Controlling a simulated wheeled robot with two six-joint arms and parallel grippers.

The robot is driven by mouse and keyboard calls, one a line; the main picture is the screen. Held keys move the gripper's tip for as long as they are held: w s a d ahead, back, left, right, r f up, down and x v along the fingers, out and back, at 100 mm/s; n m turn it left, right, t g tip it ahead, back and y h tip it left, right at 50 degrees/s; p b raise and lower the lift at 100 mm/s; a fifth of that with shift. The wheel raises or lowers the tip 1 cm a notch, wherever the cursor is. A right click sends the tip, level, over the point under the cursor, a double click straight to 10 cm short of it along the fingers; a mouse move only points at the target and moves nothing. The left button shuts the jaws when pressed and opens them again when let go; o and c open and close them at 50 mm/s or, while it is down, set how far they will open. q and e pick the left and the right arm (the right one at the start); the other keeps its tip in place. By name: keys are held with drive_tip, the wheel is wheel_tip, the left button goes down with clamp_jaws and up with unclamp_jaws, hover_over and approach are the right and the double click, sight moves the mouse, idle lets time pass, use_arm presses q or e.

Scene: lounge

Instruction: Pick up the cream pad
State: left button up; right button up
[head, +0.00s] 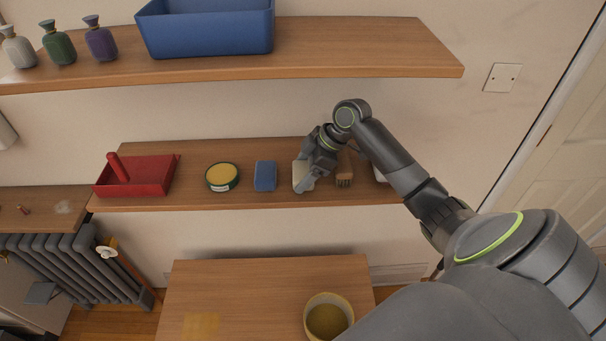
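The cream pad (299,169) is on the middle wall shelf, between a blue sponge-like block and a brown brush. It is partly hidden by my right gripper (302,178), which reaches in from the right. Its fingers are at the pad, one by the pad's front edge. I cannot tell whether they press on the pad or stand apart from it. The pad shows no clear gap above the shelf. My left gripper is not in view.
The shelf (220,202) also holds a red tray (150,177), a round yellow-topped tin (222,176), the blue block (265,176) and the brush (344,170). An upper shelf (350,60) with a blue bin (208,32) overhangs. A table (240,290) with a bowl (328,318) stands below.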

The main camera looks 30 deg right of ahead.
sight(303, 171)
drive_tip(key=c, duration=0.5)
drive_tip(key=shift+o, duration=0.2)
drive_tip(key=shift+s+a+r+b, duration=0.15)
drive_tip(key=shift+r+b, duration=0.1)
drive_tip(key=shift+b, duration=0.5)
wheel_tip(303, 171, up, 6)
drive_tip(key=b, duration=0.2)
drive_tip(key=shift+b, duration=0.35)
drive_tip(key=s+a+b, duration=0.1)
drive_tip(key=s+a, duration=0.4)
drive_tip(key=s, duration=0.3)
drive_tip(key=s+a+b, duration=0.1)
drive_tip(key=s+a, duration=0.4)
drive_tip(key=s, duration=0.3)
drive_tip(key=shift+s+r+b, duration=0.25)
drive_tip(key=shift+s+b, duration=0.15)
drive_tip(key=shift+a, duration=0.1)
